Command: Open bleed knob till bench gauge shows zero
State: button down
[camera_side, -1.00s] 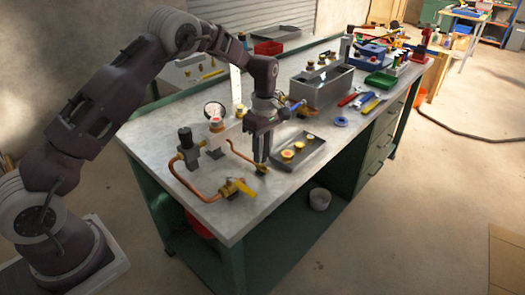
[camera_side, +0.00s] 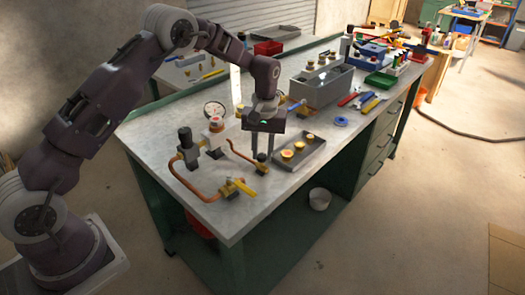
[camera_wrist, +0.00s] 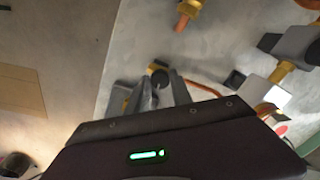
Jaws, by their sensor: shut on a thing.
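The bleed knob (camera_side: 262,157) is a small dark knob on a brass fitting at the end of a thin copper pipe, near the middle of the bench. In the wrist view the dark knob (camera_wrist: 158,77) shows between the fingertips. My gripper (camera_side: 262,153) points straight down and is shut on the knob, with one finger on each side; it also shows in the wrist view (camera_wrist: 158,90). The bench gauge (camera_side: 214,109) is a round pale dial behind the pipework; its needle is too small to read.
A grey tray (camera_side: 312,160) with several brass parts lies just right of my gripper. A yellow-handled valve (camera_side: 240,187) sits on the copper pipe (camera_side: 192,187) near the front edge. A grey box (camera_side: 322,90) stands farther back.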

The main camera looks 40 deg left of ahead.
jog(key=m, duration=0.4)
jog(key=shift+r+m, duration=0.1)
jog(key=shift+m, duration=0.2)
jog(key=m, duration=0.4)
jog(key=shift+m, duration=0.3)
jog(key=m, duration=0.4)
jog(key=shift+m+t, duration=0.3)
jog(key=m, duration=0.4)
jog(key=shift+m, duration=0.3)
jog(key=c, duration=1.1)
grip_release()
jog(key=shift+c, duration=0.2)
